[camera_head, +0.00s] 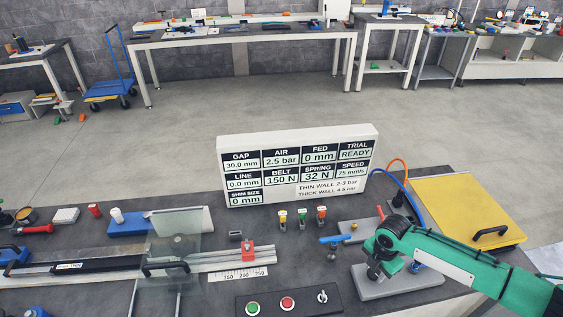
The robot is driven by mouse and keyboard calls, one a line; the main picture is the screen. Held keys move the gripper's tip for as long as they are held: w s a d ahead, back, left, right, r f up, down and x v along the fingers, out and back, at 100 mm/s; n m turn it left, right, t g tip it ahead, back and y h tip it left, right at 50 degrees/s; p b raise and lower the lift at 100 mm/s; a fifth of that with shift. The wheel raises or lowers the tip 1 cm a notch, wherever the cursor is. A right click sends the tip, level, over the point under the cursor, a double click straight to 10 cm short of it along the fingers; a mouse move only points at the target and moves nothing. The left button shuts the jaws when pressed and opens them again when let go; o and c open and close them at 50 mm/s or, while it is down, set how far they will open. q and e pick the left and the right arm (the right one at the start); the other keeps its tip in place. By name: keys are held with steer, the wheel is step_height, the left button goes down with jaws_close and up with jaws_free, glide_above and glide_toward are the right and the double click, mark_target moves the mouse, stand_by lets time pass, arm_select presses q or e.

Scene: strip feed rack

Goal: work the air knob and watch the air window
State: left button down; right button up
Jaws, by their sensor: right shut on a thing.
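The white display board (300,135) stands upright behind the rack. Its air window (281,159) reads 2.5 bar. My right gripper (376,270), on the green arm from the right, points down over a grey base plate (412,287). It is shut on the air knob, which the fingers mostly hide. My left gripper is not in view.
A blue-handled valve (333,241) stands just left of the right gripper. A yellow panel (467,213) lies to the right. A dark button box (268,302) is in front. Clear rail guard and rails fill the left.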

stand_by(0.8)
steer(key=o, duration=0.5)
steer(key=shift+o, duration=0.2)
steer(key=shift+r, duration=0.1)
step_height(320, 180, up, 6)
steer(key=p, duration=0.6)
steer(key=o, duration=0.3)
steer(key=shift+o, duration=0.2)
